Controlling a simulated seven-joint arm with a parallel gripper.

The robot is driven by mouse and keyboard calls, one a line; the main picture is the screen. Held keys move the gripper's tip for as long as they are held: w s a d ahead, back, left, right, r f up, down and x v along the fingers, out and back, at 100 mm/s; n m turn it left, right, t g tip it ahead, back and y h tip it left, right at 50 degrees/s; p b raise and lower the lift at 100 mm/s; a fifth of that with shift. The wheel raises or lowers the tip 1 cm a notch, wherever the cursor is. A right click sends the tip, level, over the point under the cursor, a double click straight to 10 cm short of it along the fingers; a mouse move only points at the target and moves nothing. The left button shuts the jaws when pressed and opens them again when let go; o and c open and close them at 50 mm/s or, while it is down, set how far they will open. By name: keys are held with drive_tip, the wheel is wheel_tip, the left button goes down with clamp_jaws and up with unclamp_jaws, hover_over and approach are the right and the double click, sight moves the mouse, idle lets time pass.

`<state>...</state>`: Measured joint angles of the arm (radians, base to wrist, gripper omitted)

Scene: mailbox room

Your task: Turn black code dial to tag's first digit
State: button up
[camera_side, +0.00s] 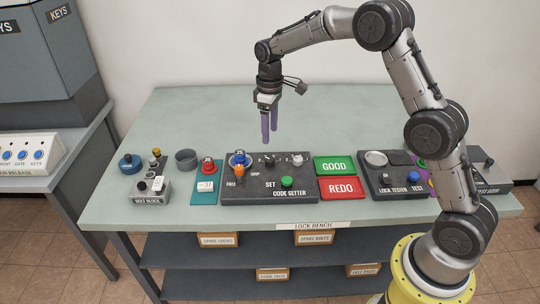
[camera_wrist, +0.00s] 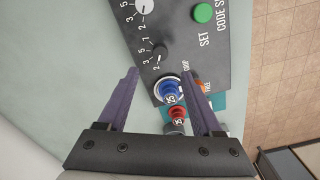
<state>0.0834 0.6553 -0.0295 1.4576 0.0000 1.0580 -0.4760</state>
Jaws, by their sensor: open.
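The black code dial (camera_side: 270,161) sits on the dark code setter box (camera_side: 240,192), left of a white dial (camera_side: 297,159). In the wrist view the black dial (camera_wrist: 159,51) has printed digits around it; its exact setting is too small to tell. My gripper (camera_side: 270,134) is open and empty, pointing down above the bench behind the box. In the wrist view its fingers (camera_wrist: 160,72) are spread, apart from the dial. A white tag (camera_side: 206,185) lies on a teal mat (camera_side: 205,198); its digits are not clearly readable.
A blue-topped lock (camera_side: 239,158) and orange lever (camera_side: 239,171) stand left of the black dial. A red-topped lock (camera_side: 208,166) stands on the mat. A green button (camera_side: 287,182) is in front. Green GOOD (camera_side: 334,166) and red REDO (camera_side: 342,188) pads lie right. The back bench is clear.

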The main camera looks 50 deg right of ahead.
sight(270, 159)
wheel_tip(270, 159, down, 10)
drive_tip(key=shift+r, duration=0.1)
idle(0.4)
clamp_jaws()
